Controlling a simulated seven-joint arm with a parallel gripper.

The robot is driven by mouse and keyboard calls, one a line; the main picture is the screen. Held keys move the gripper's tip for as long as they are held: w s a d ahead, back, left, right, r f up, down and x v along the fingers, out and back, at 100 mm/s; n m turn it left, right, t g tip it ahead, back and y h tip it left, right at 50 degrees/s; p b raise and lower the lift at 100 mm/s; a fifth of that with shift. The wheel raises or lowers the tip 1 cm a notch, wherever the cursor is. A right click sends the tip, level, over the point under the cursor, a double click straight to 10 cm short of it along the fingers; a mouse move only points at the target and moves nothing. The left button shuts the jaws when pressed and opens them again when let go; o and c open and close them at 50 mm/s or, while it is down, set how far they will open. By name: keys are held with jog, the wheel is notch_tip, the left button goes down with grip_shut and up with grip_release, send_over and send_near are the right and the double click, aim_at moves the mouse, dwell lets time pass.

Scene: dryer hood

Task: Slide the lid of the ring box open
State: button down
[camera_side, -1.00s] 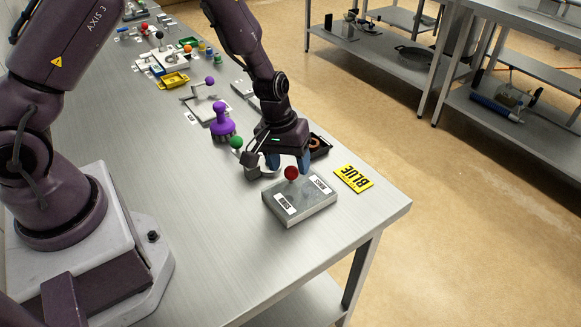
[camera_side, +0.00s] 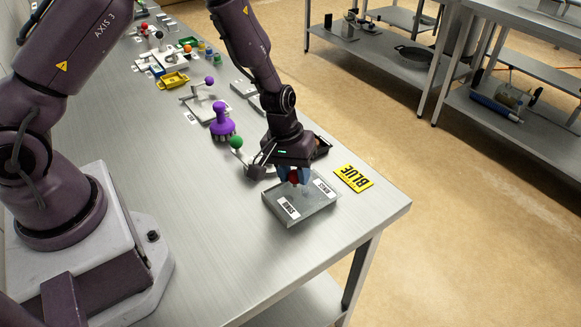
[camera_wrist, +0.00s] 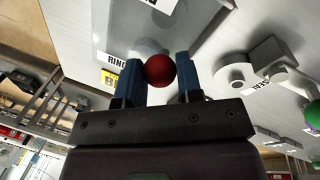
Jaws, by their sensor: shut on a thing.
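The ring box (camera_side: 308,208) is a flat grey metal box near the table's front right corner, with white labels on top. Its lid (camera_side: 277,194) looks flat, and I see no gap in it. A red ball knob (camera_side: 294,178) stands on the lid. My gripper (camera_side: 293,176) is down over the box with its blue fingers shut on the knob, one on each side. In the wrist view the knob (camera_wrist: 160,70) sits between the fingertips (camera_wrist: 157,75), and a label reading RING shows beyond. My fingers partly hide the knob in the side view.
A yellow BLUE sign (camera_side: 354,178) lies right of the box.

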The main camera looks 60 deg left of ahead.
jog(key=d, duration=0.9)
jog(key=c, duration=0.8)
grip_release()
jog(key=shift+d, duration=0.1)
jog(key=shift+r, duration=0.15)
jog(key=r, duration=0.4)
jog(key=s+a+r, duration=0.1)
jog(key=r, duration=0.3)
jog(key=a+r, duration=0.1)
jog(key=r, duration=0.3)
jog(key=shift+s+a+r, duration=0.15)
jog(key=shift+s+r, duration=0.05)
jog(key=shift+r, duration=0.05)
